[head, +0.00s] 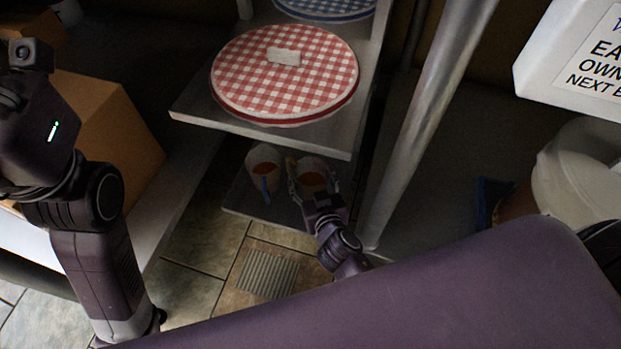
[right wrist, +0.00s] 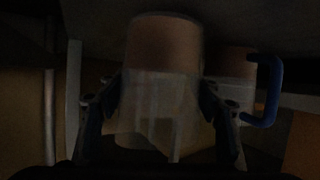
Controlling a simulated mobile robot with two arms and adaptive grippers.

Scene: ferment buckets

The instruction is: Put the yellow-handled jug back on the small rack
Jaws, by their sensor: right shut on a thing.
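The yellow-handled jug (head: 314,174) is at the low shelf of the small rack (head: 278,224), with reddish contents and its yellow handle on its left side. My right gripper (head: 309,191) is shut on this jug from the near side. In the dim right wrist view the jug (right wrist: 163,85) stands upright between the two fingers. I cannot tell whether its base touches the shelf. A blue-handled jug (head: 262,161) stands close beside it on the left; its blue handle (right wrist: 272,90) shows in the right wrist view. My left arm is at the left; its fingers are not visible.
A shelf above (head: 327,143) overhangs the jugs and carries a tub with a red checked cover (head: 285,78). A metal post (head: 420,130) stands right of my right gripper. A floor drain (head: 268,273) lies in front. A cardboard box (head: 108,130) is at the left.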

